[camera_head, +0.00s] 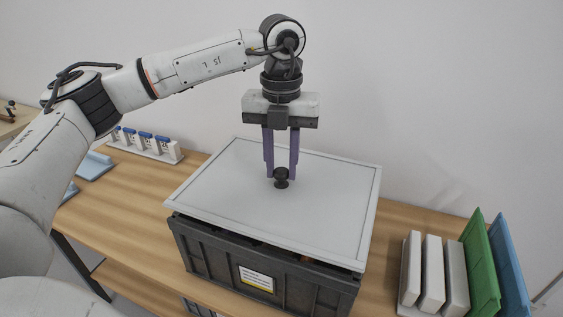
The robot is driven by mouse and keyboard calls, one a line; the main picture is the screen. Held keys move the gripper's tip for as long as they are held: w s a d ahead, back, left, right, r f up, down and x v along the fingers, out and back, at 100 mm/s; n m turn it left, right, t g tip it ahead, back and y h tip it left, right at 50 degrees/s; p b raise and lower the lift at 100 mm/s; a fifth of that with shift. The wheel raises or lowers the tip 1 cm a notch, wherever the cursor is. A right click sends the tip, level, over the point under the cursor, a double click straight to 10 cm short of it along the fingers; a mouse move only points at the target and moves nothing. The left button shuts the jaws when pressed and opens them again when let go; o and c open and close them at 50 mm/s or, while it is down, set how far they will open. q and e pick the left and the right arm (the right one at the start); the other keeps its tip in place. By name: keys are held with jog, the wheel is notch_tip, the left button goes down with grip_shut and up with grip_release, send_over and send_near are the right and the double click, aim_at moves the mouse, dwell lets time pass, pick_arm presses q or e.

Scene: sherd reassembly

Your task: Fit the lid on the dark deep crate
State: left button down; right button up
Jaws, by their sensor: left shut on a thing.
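The dark deep crate (215,256) stands on the wooden table, with a white and yellow label on its front wall. The light grey lid (225,195) lies over the crate's top, roughly level. A narrow dark gap with a hint of brown shows between the lid's front edge and the crate rim near the front right, so I cannot tell whether it is seated. My left gripper (281,178) points down over the lid's middle and is shut on its dark round knob (282,184). My right gripper is not in view. The crate's inside is mostly hidden by the lid.
A white rack with several blue-topped bottles (146,142) stands at the back left, near a light blue object (94,165). At the right are upright white slabs (432,272), a green panel (480,265) and a blue panel (508,265). A wall rises behind the table.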

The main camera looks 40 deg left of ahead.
aim_at(281, 170)
pick_arm(q)
jog(key=shift+f+b, duration=0.55)
jog(key=shift+f, duration=0.35)
jog(key=shift+f, duration=0.25)
jog(key=shift+f+b, duration=0.45)
dwell(0.4)
jog(key=c, duration=1.4)
grip_release()
jog(key=shift+o, duration=0.2)
